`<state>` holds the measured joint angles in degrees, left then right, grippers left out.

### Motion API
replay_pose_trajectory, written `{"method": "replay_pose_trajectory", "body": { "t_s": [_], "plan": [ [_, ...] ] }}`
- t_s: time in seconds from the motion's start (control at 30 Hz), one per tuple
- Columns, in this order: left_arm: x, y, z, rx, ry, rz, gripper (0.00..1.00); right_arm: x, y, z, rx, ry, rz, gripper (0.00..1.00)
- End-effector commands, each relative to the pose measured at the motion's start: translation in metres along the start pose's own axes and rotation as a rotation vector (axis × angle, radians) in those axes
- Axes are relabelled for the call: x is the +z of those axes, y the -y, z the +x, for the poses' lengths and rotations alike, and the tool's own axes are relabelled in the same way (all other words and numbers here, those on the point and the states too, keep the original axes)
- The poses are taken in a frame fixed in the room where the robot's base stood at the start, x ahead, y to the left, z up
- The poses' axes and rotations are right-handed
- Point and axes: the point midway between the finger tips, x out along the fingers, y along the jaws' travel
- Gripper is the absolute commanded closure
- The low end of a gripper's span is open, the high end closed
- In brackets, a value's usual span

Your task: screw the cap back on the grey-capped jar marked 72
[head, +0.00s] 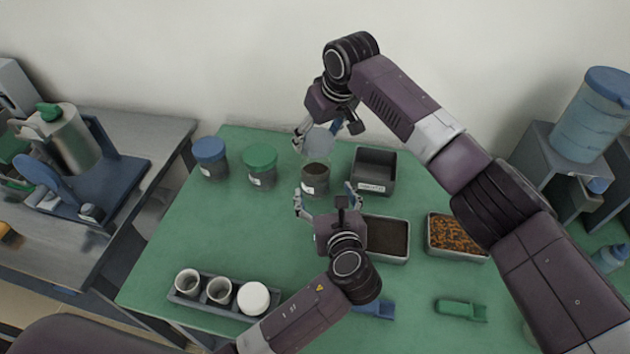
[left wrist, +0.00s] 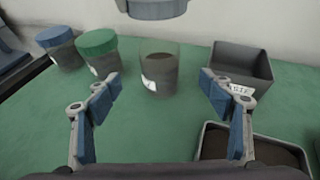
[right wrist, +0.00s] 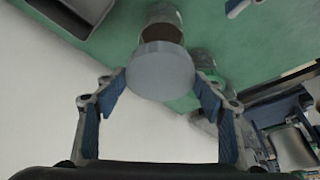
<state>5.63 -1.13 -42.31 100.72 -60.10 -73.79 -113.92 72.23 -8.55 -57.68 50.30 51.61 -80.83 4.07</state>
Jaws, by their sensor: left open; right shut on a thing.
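The uncapped jar (head: 315,180) stands upright on the green table, with dark contents and a white label too small to read. It also shows in the left wrist view (left wrist: 158,75). My right gripper (head: 325,130) is shut on the grey cap (head: 319,142) and holds it above the jar's open mouth, apart from it. The cap's flat top faces the right wrist camera (right wrist: 162,70). My left gripper (head: 327,196) is open and empty in front of the jar, its fingers spread to either side of it in the left wrist view (left wrist: 160,90), not touching it.
A green-capped jar (head: 260,165) and a blue-capped jar (head: 210,157) stand left of the open jar. A dark bin (head: 374,163) is close on its right. Trays of dark (head: 388,256) and orange-brown material (head: 457,254) lie nearer. A rack of cups (head: 203,303) is front left.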

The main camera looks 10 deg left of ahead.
Motion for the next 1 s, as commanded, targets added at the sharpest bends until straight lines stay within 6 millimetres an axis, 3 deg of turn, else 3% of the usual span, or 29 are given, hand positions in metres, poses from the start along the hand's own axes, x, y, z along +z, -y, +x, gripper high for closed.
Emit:
{"method": "replay_pose_trajectory", "body": {
  "t_s": [0.37, 0.8, 1.0],
  "plan": [
    [0.001, 0.0, 0.011, 0.002, 0.001, 0.001, 0.26, 0.0, 0.0, 0.0, 0.0, 0.0, 0.0, 0.49],
    [0.001, -0.001, 0.091, 0.003, 0.0, 0.001, 0.26, 0.0, 0.0, 0.0, 0.0, 0.0, 0.0, 0.49],
    [0.001, 0.0, 0.113, 0.001, 0.001, 0.0, 0.26, 0.0, 0.0, 0.0, 0.0, 0.0, 0.0, 0.49]
  ]
}}
